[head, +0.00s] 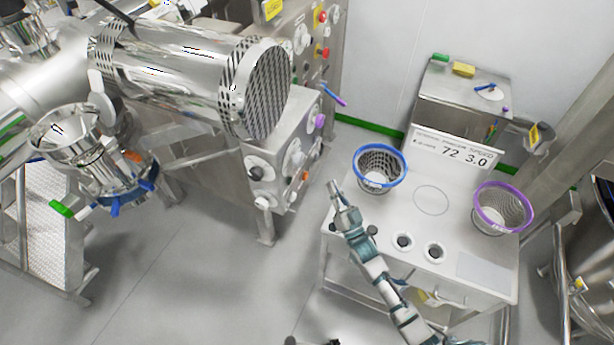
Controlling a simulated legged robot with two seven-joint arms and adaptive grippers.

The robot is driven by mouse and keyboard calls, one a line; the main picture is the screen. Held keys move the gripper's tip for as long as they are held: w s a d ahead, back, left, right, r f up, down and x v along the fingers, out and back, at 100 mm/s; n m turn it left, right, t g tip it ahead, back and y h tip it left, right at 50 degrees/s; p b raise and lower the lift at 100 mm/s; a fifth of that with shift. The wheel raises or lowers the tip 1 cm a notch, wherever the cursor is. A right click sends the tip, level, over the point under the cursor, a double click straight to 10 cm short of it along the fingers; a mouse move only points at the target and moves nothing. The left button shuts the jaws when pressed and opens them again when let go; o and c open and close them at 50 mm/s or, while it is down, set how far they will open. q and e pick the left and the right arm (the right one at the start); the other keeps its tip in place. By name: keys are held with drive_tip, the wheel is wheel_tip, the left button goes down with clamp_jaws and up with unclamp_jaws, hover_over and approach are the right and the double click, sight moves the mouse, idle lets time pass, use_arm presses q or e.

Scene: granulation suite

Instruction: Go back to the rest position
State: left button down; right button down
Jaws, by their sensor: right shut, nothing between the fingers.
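My right arm reaches up from the bottom right. Its gripper (335,188) is shut and empty, pointing up and left at the left edge of the metal bench (455,268). It is left of and a little below a perforated basket with a blue rim (380,168), apart from it. A second basket with a purple rim (503,207) stands at the bench's right side. My left gripper does not show.
A display (452,150) reading 72 and 3.0 stands at the bench's back. Two dark round knobs (404,241) are at its front. A large steel machine (200,75) and control cabinet (285,140) fill the upper left. Open floor (205,255) lies left of the bench.

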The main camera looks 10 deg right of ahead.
idle(0.3)
drive_tip(key=s+a+f+n+g+h, duration=0.1)
drive_tip(key=s+a+f+g+h, duration=0.15)
drive_tip(key=s+f+g, duration=1.05)
drive_tip(key=s+d+f+g+h, duration=0.2)
drive_tip(key=s+d+f+g, duration=0.15)
drive_tip(key=s, duration=0.55)
drive_tip(key=s+d+f+g+h, duration=0.3)
drive_tip(key=s+f, duration=0.1)
drive_tip(key=s, duration=0.6)
wheel_tip(320, 180, down, 26)
drive_tip(key=s+f, duration=0.1)
drive_tip(key=s, duration=0.1)
drive_tip(key=s+d+f+g+b, duration=0.1)
drive_tip(key=s+d+f+g, duration=0.1)
drive_tip(key=s+f, duration=1.3)
drive_tip(key=shift+s+d+f, duration=0.35)
drive_tip(key=shift+s+d, duration=0.05)
drive_tip(key=shift+s, duration=0.65)
